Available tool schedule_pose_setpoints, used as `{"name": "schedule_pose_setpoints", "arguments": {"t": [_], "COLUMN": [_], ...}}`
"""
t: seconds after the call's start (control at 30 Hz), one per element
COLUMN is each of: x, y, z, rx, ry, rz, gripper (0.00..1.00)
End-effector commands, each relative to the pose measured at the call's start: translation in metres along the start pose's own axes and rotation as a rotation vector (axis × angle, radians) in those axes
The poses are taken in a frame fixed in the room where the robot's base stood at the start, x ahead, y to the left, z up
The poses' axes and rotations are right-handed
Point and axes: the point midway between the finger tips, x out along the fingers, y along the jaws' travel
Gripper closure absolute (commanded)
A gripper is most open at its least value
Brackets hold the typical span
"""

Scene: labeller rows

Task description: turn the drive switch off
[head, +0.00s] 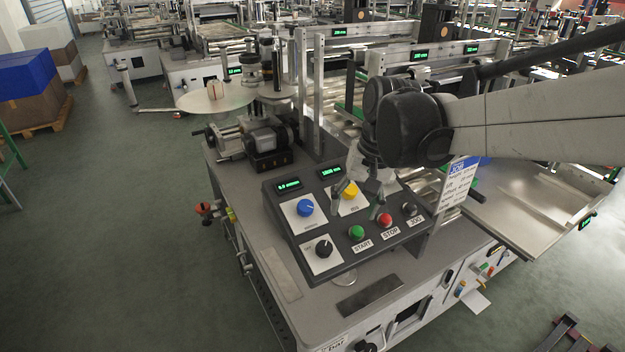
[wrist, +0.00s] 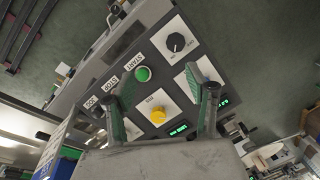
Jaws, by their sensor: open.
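The control panel (head: 290,210) has a black rotary knob (head: 323,247) on a white plate at its near left corner, which looks like the drive switch. Its lettering is too small to read with certainty, and I cannot tell its setting. The black knob also shows in the wrist view (wrist: 175,42), uncovered, beyond the fingertips. My gripper (head: 357,204) is open and empty, pointing down over the panel around the yellow knob (head: 349,190). In the wrist view my gripper (wrist: 161,97) has its fingers wide apart, with the yellow knob (wrist: 158,116) showing between them.
A blue knob (head: 305,208), green START button (head: 356,232), red STOP button (head: 385,220) and black JOG button (head: 409,209) share the panel. Two green displays top it. A motor (head: 268,140) stands behind, and a sign (head: 458,185) stands to the right.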

Motion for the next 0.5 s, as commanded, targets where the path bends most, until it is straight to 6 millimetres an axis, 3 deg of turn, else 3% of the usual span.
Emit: {"name": "schedule_pose_setpoints", "arguments": {"t": [0.2,0.5], "x": [0.008,0.029], "y": [-0.017,-0.02], "z": [-0.018,-0.019], "rx": [0.001,0.002], "ry": [-0.068,-0.081], "rz": [-0.008,-0.009], "gripper": [0.49,0.49]}}
